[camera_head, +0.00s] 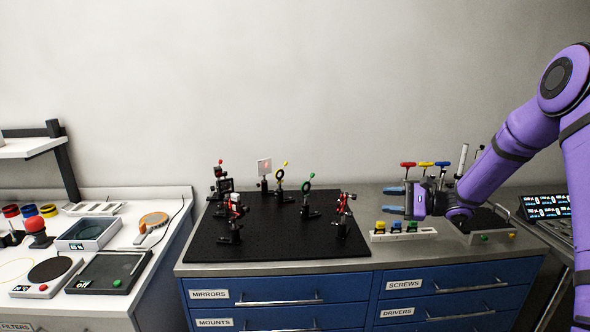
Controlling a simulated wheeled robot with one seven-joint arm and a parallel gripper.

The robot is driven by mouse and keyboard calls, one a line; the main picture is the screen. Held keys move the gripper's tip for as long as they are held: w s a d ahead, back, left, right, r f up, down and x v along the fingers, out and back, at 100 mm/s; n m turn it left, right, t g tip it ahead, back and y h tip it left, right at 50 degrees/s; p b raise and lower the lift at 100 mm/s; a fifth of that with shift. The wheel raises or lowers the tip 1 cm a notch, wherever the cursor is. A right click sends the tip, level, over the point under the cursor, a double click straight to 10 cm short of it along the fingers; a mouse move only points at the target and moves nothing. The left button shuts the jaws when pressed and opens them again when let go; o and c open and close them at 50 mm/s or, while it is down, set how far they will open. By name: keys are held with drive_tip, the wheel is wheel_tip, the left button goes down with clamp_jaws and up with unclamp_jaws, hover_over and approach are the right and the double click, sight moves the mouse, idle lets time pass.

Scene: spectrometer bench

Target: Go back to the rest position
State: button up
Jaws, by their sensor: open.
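My gripper (394,200) is at the end of the purple arm that comes in from the right. Its two blue fingers point left and are apart, with nothing seen between them. It is in front of the drivers with red, yellow and blue handles (425,164) and appears above the small white holder (404,235) with yellow, green and blue pieces. The exact height above the bench is hard to tell. The black optics board (270,247) is to the left of the fingers, with several mounts standing on it.
A mount with a red piece (343,215) stands on the board's right side, nearest the fingers. A grey tray (488,222) lies under the forearm. A screen (546,206) is at the far right. The left white table (150,262) holds trays and tools. The space above the board is free.

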drive_tip(key=s+a+r+n+g+h, duration=0.35)
drive_tip(key=s+r, duration=0.35)
drive_tip(key=s, duration=0.3)
drive_tip(key=s+a+r+n+g+h, duration=0.2)
drive_tip(key=s+a+r+n+h, duration=0.3)
drive_tip(key=s, duration=0.5)
drive_tip(key=s+d+r+n+t+h, duration=0.1)
drive_tip(key=s+d+r+h, duration=0.1)
drive_tip(key=s, duration=0.5)
drive_tip(key=s+d+r+n+t+h, duration=0.2)
drive_tip(key=s+d+h, duration=0.1)
drive_tip(key=s, duration=0.4)
drive_tip(key=s+d+r+n+t+h, duration=0.1)
drive_tip(key=s+d+r+n+h, duration=0.1)
drive_tip(key=s, duration=0.5)
drive_tip(key=shift+s+d+r, duration=0.15)
drive_tip(key=shift+s+r, duration=0.15)
drive_tip(key=shift+h, duration=0.25)
